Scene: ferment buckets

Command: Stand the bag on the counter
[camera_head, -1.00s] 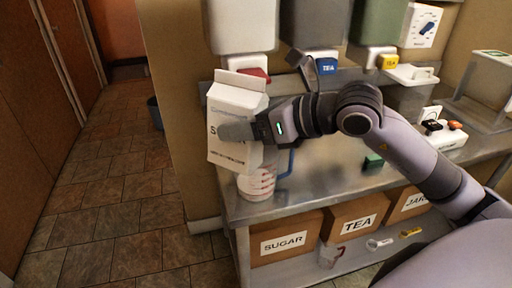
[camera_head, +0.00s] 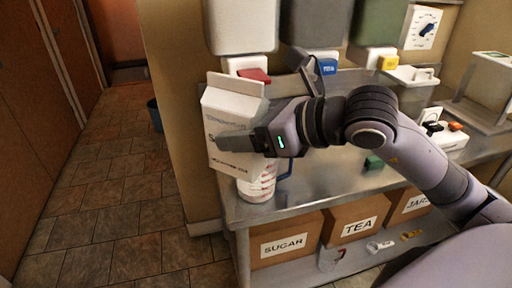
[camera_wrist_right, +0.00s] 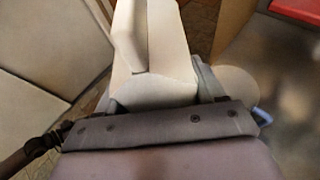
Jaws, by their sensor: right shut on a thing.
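The bag (camera_head: 233,108) is a white carton-like sugar bag with a folded top and printed text, partly covered. My right gripper (camera_head: 240,146) is shut on its side and holds it above the counter's (camera_head: 310,187) left end. The bag is roughly upright, with its top leaning slightly left. In the right wrist view, the bag (camera_wrist_right: 155,45) rises between the fingers. A measuring jug (camera_head: 257,190) with red marks and a blue handle stands on the counter, partly hidden by the bag. My left gripper is out of view.
A green block (camera_head: 373,162) lies right of the jug. Boxes labelled SUGAR (camera_head: 284,240) and TEA (camera_head: 355,222) sit on the shelf below. The front counter between jug and block looks clear.

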